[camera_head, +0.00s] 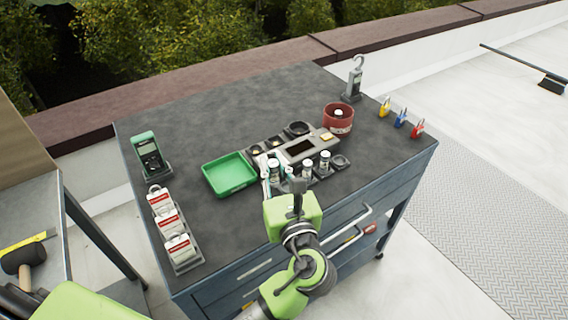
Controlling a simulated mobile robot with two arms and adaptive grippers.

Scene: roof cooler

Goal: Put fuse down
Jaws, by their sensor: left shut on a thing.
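My left gripper (277,180) is at the front middle of the dark cabinet top, shut on a fuse (273,168), a pale cylinder with a dark end that stands roughly upright. My wrist hides the lower part of the fuse, so I cannot tell whether it touches the surface below. Two similar pale cylinders, one fuse (307,168) and another fuse (324,160), stand just to the right by a grey tester (301,149). An empty green tray (230,174) lies just left of the gripper. My right gripper is not in view.
A red round container (338,118) stands behind the tester, with a hooked meter (354,80) farther back. Padlocks (400,118) line the right edge. A green meter (150,152) and white-and-red tags (168,222) occupy the left. The cabinet top's back is clear.

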